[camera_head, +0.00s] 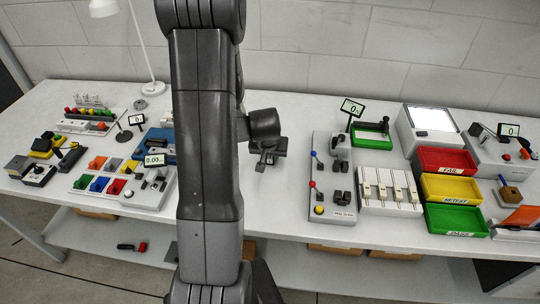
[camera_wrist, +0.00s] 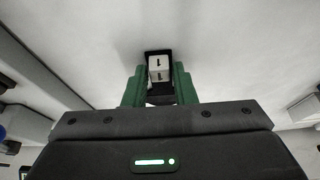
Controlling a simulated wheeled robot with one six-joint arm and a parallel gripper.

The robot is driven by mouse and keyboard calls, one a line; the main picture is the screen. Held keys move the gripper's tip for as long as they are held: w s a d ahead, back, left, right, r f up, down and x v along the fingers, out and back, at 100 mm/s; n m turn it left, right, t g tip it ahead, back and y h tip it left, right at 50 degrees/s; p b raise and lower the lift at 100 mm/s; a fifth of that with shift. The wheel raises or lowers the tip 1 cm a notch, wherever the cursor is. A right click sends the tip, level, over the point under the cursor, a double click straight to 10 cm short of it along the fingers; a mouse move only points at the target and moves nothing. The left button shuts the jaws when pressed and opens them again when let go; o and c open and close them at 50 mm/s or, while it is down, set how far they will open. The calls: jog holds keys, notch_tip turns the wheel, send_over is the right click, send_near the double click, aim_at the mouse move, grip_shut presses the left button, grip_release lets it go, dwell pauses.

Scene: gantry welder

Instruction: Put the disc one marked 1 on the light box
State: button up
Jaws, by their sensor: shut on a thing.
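My gripper (camera_head: 268,152) is over the white bench, right of my arm column in the head view. In the wrist view its green fingers (camera_wrist: 159,88) are shut on a small dark piece with a white face marked 1 (camera_wrist: 159,64), which I take as the disc one. The fingers hide much of it, so I cannot make out its full shape. In the head view it is too small and dark to tell from the gripper. The light box (camera_head: 430,117), a grey box with a glowing white top, stands at the back right, well apart from my gripper.
Between gripper and light box stand a lever panel (camera_head: 318,205), a small display on a post (camera_head: 352,107) and a green tray (camera_head: 372,142). Red (camera_head: 447,160), yellow (camera_head: 451,187) and green (camera_head: 456,220) bins stand in front of the light box. Bench below my gripper looks bare.

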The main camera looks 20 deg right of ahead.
jog(key=o, duration=0.5)
jog(key=shift+f, duration=0.15)
jog(key=o, duration=0.5)
jog(key=shift+c, duration=0.2)
